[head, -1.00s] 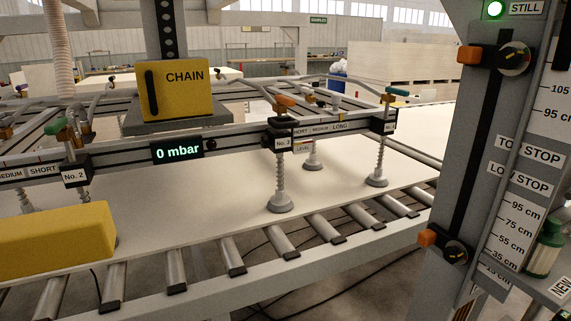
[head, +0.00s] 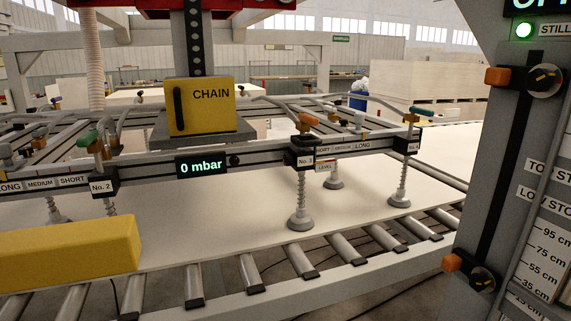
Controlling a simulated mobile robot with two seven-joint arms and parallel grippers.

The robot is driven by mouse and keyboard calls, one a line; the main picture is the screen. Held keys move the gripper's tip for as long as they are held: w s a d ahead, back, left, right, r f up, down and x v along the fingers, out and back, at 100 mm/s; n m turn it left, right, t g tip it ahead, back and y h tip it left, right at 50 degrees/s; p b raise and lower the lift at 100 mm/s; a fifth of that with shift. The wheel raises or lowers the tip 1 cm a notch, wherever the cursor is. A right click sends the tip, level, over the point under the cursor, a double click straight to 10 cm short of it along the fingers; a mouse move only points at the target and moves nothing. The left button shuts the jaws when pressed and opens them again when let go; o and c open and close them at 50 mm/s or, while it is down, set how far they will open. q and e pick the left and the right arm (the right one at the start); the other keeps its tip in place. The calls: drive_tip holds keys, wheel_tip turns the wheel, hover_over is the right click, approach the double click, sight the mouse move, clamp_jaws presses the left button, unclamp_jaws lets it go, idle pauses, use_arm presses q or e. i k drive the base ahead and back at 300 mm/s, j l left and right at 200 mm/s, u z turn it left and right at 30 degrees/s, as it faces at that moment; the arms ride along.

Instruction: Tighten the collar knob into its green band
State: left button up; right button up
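Two black knobs sit on collars on the grey post at the right. The upper knob (head: 546,80) has an orange-brown pointer and a pale dial behind it. An orange block (head: 497,77) is beside it. The lower knob (head: 484,279) also has an orange-brown pointer, with an orange block (head: 453,262) to its left. I cannot make out a green band on either dial at this size, nor tell which is the task's collar knob. Neither of my grippers is in view.
A lifting frame with suction cups (head: 300,222) hangs over a pale panel (head: 225,235) on rollers (head: 250,277). Its display (head: 202,166) reads 0 mbar. A yellow CHAIN box (head: 200,106) is above. A yellow block (head: 70,252) is at the lower left. A green lamp (head: 524,30) beside "STILL" is lit.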

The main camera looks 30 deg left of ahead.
sight(287, 159)
drive_tip(key=i+l, duration=0.35)
drive_tip(key=l, duration=0.25)
drive_tip(key=i+l+u, duration=0.25)
drive_tip(key=l+u, duration=0.4)
drive_tip(key=u, duration=1.25)
